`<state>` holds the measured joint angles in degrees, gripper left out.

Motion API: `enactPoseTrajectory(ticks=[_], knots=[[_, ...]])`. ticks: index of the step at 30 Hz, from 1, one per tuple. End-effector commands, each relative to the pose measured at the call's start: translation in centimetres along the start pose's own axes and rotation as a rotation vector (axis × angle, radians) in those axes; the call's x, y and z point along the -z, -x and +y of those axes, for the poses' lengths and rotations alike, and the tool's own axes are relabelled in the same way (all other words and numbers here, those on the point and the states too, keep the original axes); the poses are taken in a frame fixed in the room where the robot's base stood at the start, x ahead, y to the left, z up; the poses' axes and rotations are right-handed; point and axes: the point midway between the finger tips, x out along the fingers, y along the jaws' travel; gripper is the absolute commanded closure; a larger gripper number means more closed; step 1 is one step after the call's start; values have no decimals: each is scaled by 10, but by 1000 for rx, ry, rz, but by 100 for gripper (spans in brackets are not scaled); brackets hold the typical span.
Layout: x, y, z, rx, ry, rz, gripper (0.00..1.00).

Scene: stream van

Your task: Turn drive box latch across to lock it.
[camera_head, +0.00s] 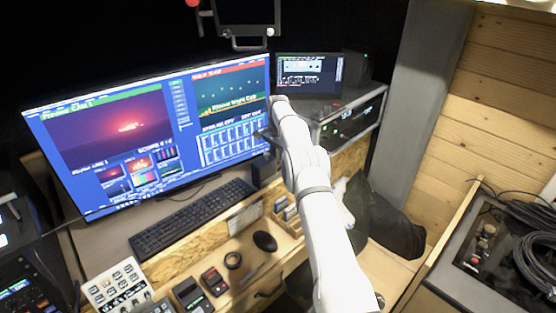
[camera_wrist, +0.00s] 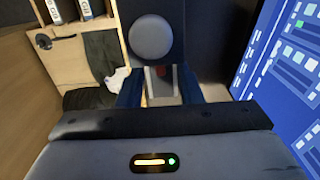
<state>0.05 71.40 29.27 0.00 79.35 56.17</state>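The drive box (camera_head: 283,222) is a small open wooden box on the desk, left of my arm, with several upright drives in it. In the wrist view, a pale wooden face (camera_wrist: 92,50), apparently the box's, is at upper left, with blue-labelled drives above it. A small dark piece on that face (camera_wrist: 55,40), which looks like the latch, has a round end at its left. My gripper (camera_wrist: 160,90) is apart from it, lower and to the right. Its two dark blue fingers are spread, with a grey piece with a red spot showing between them.
A large monitor (camera_head: 150,130) stands close to my gripper. A dark speaker (camera_wrist: 184,20) with a round grey cone is ahead in the wrist view. A keyboard (camera_head: 190,215), a mouse (camera_head: 265,241) and a rack unit (camera_head: 352,122) are nearby. A dark bag (camera_head: 395,228) lies right of my arm.

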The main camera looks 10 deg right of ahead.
Motion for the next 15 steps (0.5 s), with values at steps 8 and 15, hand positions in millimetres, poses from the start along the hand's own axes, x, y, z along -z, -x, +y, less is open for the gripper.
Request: enactPoseTrajectory(ticks=[8,15], knots=[[0,-20,0,0,0,0,67],[1,-21,0,0,0,0,69]])
